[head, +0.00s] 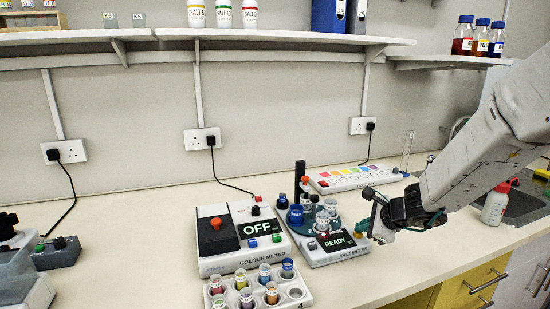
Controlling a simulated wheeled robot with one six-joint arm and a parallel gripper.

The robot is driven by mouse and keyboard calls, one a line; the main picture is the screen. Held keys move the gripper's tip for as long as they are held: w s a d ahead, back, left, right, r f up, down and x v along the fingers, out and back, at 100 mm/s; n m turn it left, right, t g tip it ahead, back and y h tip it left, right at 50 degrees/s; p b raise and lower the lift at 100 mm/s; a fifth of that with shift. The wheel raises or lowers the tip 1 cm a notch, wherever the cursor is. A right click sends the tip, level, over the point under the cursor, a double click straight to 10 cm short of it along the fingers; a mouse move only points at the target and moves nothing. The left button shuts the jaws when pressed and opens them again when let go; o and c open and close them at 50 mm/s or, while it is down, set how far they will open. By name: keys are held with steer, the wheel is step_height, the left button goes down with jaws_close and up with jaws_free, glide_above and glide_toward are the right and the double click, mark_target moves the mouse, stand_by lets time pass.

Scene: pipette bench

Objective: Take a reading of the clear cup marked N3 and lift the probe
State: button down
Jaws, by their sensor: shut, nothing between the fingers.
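The salt meter (335,253) stands on the bench right of centre, with its display (334,241) reading READY. A round dark-green turntable on it carries several cups, among them a blue cup (295,214) and clear cups (322,220). The cup labels are too small to read, so I cannot tell which is N3. A black upright post (299,181) stands at the back of the turntable, with a red-topped part (305,182) beside it; I cannot tell whether the probe is in a cup. My gripper (374,228) is shut and empty just right of the salt meter.
The colour meter (240,262), reading OFF, stands to the left. A white rack (296,292) of coloured cups lies in front. A colour-patch panel (350,178) is behind, and a wash bottle (495,204) stands right near the sink. The front bench right of the rack is clear.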

mark_target(361, 239)
steer(key=shift+r, duration=0.85)
step_height(361, 239, up, 6)
stand_by(0.6)
stand_by(0.5)
